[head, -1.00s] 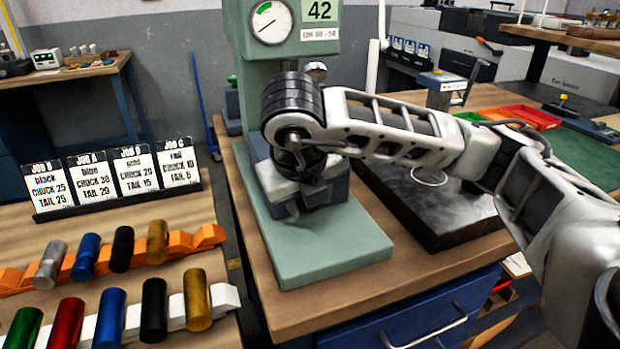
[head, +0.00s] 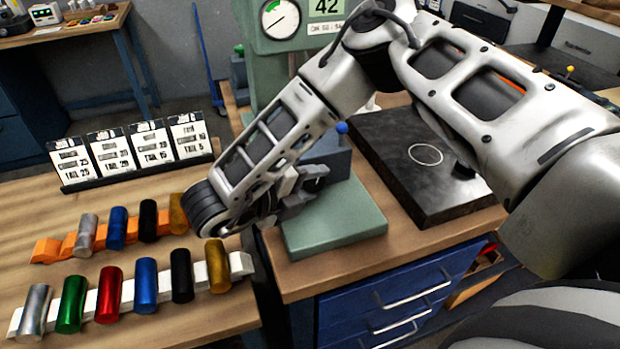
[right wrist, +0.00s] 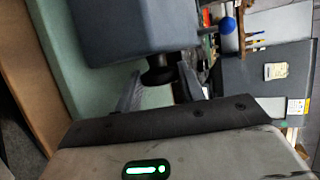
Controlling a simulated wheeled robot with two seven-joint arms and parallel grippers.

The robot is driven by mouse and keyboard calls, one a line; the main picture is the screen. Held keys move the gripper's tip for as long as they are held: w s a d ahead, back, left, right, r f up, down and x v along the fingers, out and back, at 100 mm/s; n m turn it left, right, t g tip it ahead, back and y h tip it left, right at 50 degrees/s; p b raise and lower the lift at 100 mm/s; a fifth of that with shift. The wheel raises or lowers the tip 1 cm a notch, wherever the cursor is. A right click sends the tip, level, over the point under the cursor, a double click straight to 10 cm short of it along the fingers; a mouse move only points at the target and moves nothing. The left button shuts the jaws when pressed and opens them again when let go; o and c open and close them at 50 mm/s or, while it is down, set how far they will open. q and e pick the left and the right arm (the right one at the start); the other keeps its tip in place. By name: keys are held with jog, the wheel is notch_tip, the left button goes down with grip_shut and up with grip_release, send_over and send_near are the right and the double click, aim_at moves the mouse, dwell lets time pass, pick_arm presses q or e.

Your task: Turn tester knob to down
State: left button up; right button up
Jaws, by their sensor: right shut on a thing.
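The tester is a green machine (head: 262,75) with a round dial (head: 281,18) and a "42" sign, standing on a green base plate (head: 335,222). A blue-grey block (head: 338,165) sits on the plate. In the right wrist view, a dark round knob (right wrist: 158,76) sticks out of the block's face (right wrist: 125,30). My right gripper (head: 318,175) is at the block's left front side. In the right wrist view, its fingers (right wrist: 160,88) stand on both sides of the knob, shut on it. In the head view the gripper hides the knob. My left gripper is out of view.
A black plate (head: 415,170) lies right of the tester. A blue-ball lever (head: 341,128) stands by the block. On the left table, several coloured cylinders (head: 146,285) lie on racks in front of job cards (head: 133,148). Blue drawers (head: 385,300) are below the bench.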

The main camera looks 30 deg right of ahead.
jog(key=shift+h, duration=0.6)
jog(key=o, duration=0.9)
jog(key=shift+a, duration=0.15)
jog(key=shift+v, duration=3.9)
jog(key=shift+f, duration=0.1)
